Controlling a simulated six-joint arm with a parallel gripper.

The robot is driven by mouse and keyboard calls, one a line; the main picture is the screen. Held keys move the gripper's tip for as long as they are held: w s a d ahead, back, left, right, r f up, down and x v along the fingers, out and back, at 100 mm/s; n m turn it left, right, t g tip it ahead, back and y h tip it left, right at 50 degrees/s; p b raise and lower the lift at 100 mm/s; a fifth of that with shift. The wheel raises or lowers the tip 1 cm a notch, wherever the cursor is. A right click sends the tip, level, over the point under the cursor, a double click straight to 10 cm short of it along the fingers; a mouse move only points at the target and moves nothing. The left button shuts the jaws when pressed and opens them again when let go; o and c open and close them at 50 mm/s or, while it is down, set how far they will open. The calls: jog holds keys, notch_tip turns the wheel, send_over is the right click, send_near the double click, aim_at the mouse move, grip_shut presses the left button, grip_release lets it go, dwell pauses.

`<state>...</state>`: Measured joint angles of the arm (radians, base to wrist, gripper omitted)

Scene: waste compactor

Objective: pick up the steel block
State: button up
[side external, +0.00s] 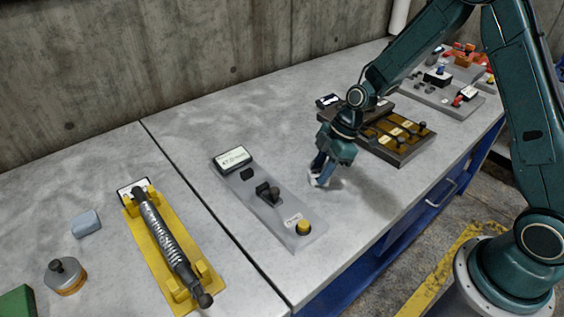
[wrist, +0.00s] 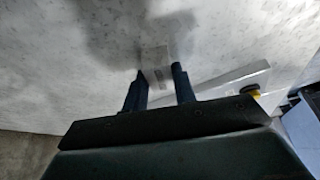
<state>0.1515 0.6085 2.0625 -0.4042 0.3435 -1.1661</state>
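My gripper (side external: 319,178) points down at the bench, just right of the grey control panel. A small pale block, which looks like the steel block (side external: 314,181), shows low at the fingertips in the side view, partly hidden by them. In the wrist view the two fingers of my gripper (wrist: 160,72) stand apart with a pale, blurred block (wrist: 157,76) between them. I cannot tell whether the fingers press on it or only straddle it. It seems to be at bench level.
The grey control panel (side external: 270,208) with a yellow button lies close on the left. A dark tray with yellow labels (side external: 390,137) stands behind and right. A yellow cradle with a cylinder (side external: 170,245), a blue-grey block (side external: 86,223) and a round weight (side external: 65,276) are at left.

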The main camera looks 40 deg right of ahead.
grip_shut()
jog(key=shift+r, duration=0.1)
notch_tip(320, 180, up, 20)
dwell(0.6)
dwell(0.5)
